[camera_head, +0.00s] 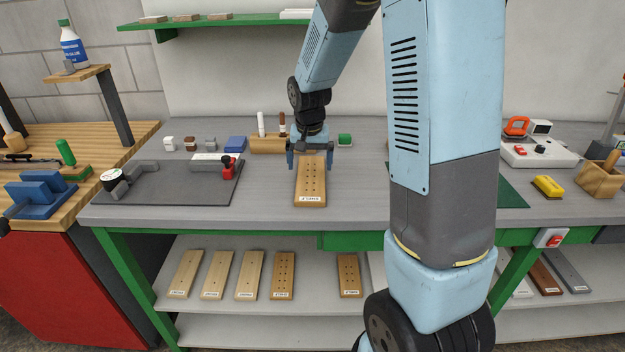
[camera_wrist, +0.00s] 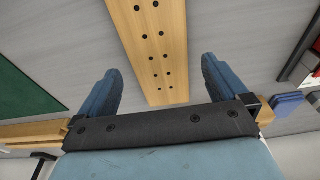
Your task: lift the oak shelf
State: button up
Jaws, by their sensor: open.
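A light brown wooden board (camera_head: 311,182) with rows of dark holes and a white label at its near end lies on the grey bench top. I take it for the oak shelf; the label is too small to read. My gripper (camera_head: 310,164) is above the board's far part, with one finger on each side of it. The wrist view shows the board (camera_wrist: 152,45) running between the two open blue fingers (camera_wrist: 160,88), with a gap on both sides. Nothing is held.
Similar boards (camera_head: 233,275) lie on the white lower shelf. A dark mat (camera_head: 150,186) with a dial gauge and red-topped tool is left of the board. A wooden block (camera_head: 266,144) with markers stands behind. A white device (camera_head: 538,152) and yellow brush (camera_head: 547,186) are at right.

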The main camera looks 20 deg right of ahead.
aim_at(311, 176)
jog(key=f, duration=0.4)
jog(key=shift+w+d+f, duration=0.15)
jog(key=shift+w+d, duration=0.05)
jog(key=shift+w, duration=0.05)
jog(key=shift+c, duration=0.5)
jog(key=c, duration=0.9)
